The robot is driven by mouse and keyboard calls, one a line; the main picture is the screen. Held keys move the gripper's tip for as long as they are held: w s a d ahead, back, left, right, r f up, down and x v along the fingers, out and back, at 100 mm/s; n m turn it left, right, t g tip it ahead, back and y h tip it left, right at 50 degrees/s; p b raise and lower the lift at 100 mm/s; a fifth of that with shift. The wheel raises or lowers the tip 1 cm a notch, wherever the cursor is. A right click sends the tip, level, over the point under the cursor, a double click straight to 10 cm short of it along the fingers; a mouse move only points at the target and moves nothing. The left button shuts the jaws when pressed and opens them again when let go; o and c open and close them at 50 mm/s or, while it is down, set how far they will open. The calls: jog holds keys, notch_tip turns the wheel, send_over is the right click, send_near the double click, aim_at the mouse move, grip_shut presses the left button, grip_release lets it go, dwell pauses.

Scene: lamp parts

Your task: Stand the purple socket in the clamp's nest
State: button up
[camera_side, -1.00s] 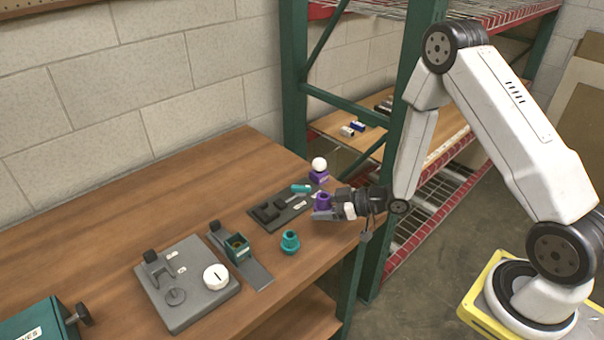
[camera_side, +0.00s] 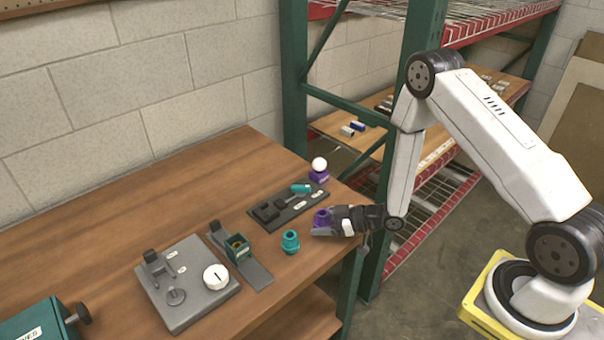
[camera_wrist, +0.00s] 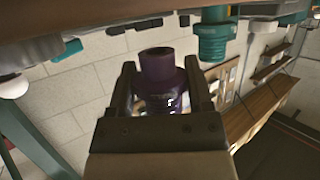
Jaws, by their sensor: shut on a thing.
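The purple socket (camera_side: 321,216) is between the fingers of my gripper (camera_side: 323,224), which is shut on it at the bench's right end. In the wrist view the socket (camera_wrist: 160,82) shows a narrow neck and a wider body between both fingers (camera_wrist: 161,68). Black blocks (camera_side: 267,211) stand at the plate's left end; I cannot make out the nest clearly. Whether the socket touches the bench is unclear.
A teal socket (camera_side: 290,241) stands close left of my gripper and shows in the wrist view (camera_wrist: 213,40). A white ball on a purple base (camera_side: 319,170) stands behind.

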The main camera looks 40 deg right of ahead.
jog(key=shift+f, duration=1.2)
jog(key=shift+f, duration=0.15)
jog(key=o, duration=1.3)
jog(key=shift+s+r, duration=0.1)
jog(key=shift+r, duration=0.1)
jog(key=shift+v, duration=5.9)
